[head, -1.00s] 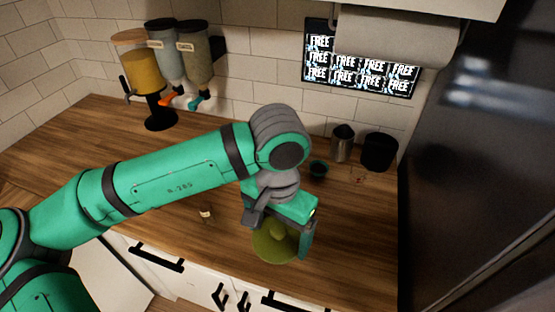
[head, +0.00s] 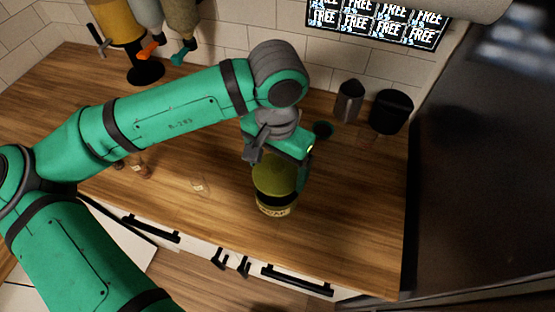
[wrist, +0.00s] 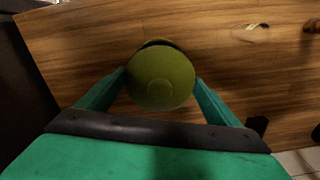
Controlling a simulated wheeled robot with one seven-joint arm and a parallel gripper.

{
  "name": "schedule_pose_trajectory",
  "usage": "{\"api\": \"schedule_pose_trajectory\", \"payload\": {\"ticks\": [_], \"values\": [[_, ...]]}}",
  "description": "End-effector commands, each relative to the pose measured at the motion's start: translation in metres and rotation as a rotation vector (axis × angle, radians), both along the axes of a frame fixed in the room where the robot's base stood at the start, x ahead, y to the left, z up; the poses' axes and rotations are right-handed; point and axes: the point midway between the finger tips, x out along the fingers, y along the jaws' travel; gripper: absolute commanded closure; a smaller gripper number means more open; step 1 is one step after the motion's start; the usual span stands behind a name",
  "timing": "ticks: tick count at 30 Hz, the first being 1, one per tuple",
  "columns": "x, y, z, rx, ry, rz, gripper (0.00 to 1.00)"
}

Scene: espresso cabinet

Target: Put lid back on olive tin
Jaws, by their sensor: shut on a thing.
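The olive-green round lid (head: 275,176) is between the fingers of my gripper (head: 279,168), which is shut on it. The olive tin (head: 274,208), dark with a pale label band, stands on the counter directly under the lid. In the wrist view the lid (wrist: 162,80) fills the space between the two green fingers of my gripper (wrist: 160,77) and hides most of the tin. A dark crescent shows past the lid's far edge there, so the two look slightly offset. I cannot tell whether the lid touches the tin's rim.
Small bottles (head: 138,165) and a clear item (head: 199,186) are at the left. A dark tall appliance (head: 480,180) bounds the right. The wooden counter around the tin is clear.

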Motion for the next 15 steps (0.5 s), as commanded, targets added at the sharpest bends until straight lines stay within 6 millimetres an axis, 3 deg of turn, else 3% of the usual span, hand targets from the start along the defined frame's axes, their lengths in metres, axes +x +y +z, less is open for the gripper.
{"api": "schedule_pose_trajectory", "payload": {"ticks": [15], "values": [[0.000, -0.002, -0.035, -0.001, 0.000, -0.003, 0.36]]}}
